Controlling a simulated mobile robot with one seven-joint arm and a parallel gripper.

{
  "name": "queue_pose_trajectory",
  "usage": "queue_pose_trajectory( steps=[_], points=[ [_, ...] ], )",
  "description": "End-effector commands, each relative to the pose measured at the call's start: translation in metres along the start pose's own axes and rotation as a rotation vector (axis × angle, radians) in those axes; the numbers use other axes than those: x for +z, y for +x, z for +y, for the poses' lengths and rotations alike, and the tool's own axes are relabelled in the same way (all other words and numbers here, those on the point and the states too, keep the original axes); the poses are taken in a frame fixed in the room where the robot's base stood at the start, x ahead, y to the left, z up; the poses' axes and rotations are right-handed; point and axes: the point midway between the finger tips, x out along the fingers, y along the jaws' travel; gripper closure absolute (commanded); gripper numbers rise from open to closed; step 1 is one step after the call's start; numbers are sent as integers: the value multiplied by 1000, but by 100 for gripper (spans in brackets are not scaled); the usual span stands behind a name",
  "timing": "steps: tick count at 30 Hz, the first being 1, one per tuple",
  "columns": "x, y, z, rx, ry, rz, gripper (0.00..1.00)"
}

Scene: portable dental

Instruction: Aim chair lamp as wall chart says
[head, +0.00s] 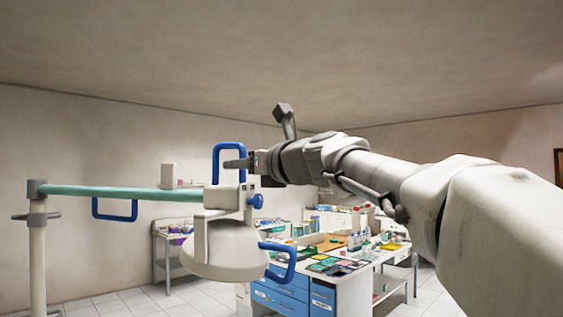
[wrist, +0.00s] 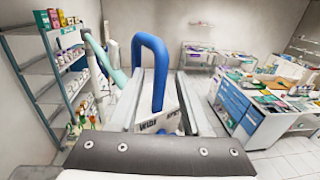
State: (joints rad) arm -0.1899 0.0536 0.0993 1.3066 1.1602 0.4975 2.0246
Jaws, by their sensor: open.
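The chair lamp has a white round head (head: 226,250) hanging from a teal arm (head: 125,192) on a white pole (head: 38,260). A blue loop handle (head: 229,146) stands upright on top of the lamp's joint. It also shows in the wrist view (wrist: 151,46), between my two fingers. My gripper (head: 235,163) is open, with its fingers on either side of this loop; I cannot tell whether they touch it. A white label (wrist: 165,122) with dark lettering, hard to read, shows below the loop. No wall chart can be made out.
Another blue handle (head: 280,262) juts from the lamp head's right side, and one (head: 114,209) hangs under the teal arm. A blue knob (head: 256,201) is at the joint. A cluttered counter with blue drawers (head: 281,297) stands behind; shelves (wrist: 38,75) are at left.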

Motion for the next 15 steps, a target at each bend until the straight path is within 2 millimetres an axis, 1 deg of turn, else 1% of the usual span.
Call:
queue_pose_trajectory(
  steps=[9, 14, 15],
  points=[
    [0, 3, 0, 1, 0, 0, 52],
    [0, 2, 0, 1, 0, 0, 80],
    [0, 2, 0, 1, 0, 0, 88]
  ],
)
